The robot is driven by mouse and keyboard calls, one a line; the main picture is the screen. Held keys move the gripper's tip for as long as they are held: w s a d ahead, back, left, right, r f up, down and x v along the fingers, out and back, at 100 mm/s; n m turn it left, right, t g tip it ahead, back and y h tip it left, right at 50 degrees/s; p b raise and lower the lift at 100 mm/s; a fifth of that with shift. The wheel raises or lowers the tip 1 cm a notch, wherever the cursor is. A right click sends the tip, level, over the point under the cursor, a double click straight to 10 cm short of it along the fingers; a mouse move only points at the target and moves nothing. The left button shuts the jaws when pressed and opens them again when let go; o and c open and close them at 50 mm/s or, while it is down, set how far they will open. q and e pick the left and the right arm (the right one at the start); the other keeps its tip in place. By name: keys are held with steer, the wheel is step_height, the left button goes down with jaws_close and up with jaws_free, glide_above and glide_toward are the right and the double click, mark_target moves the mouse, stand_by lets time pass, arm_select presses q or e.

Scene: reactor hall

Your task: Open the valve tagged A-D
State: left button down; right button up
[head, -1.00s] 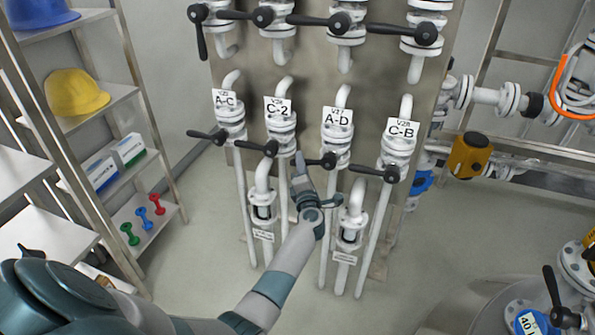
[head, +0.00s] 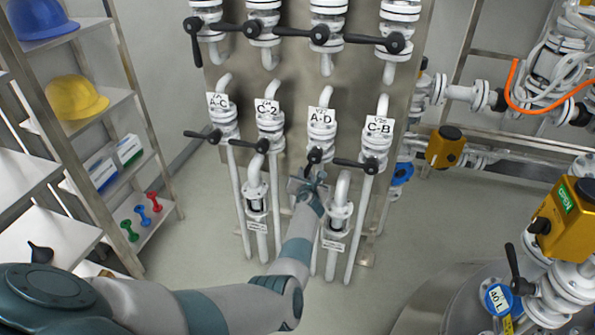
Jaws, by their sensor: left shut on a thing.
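The valve tagged A-D (head: 322,138) is white and sits third from the left in the lower row on the panel. Its white tag (head: 321,117) is above the valve body. Its black lever (head: 314,156) points down toward my left gripper, while the levers beside it point left. My left gripper (head: 308,180) is shut on this lever just below the hub. The fingers hide the lever's outer end. My right gripper is not in view.
Neighbouring valves C-2 (head: 269,125) and C-B (head: 377,140) stand close on either side; C-B's lever (head: 357,163) reaches toward my gripper. Short white pipes (head: 341,190) rise below. A shelf rack (head: 115,100) is at left, a tank (head: 440,305) at lower right.

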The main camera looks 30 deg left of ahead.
arm_select(q)
steer(key=shift+w+d+f+n+h+p, duration=0.2)
steer(key=shift+d+n+h+p, duration=0.45)
steer(key=shift+d+p, duration=0.3)
steer(key=shift+w+d+f+n+h+p, duration=0.15)
steer(key=shift+d+n+h+p, duration=0.5)
steer(key=shift+p, duration=0.4)
steer(key=shift+d, duration=0.15)
steer(key=c, duration=1.6)
jaws_free()
steer(key=shift+c, duration=0.2)
steer(key=shift+w, duration=0.1)
steer(key=shift+r, duration=0.1)
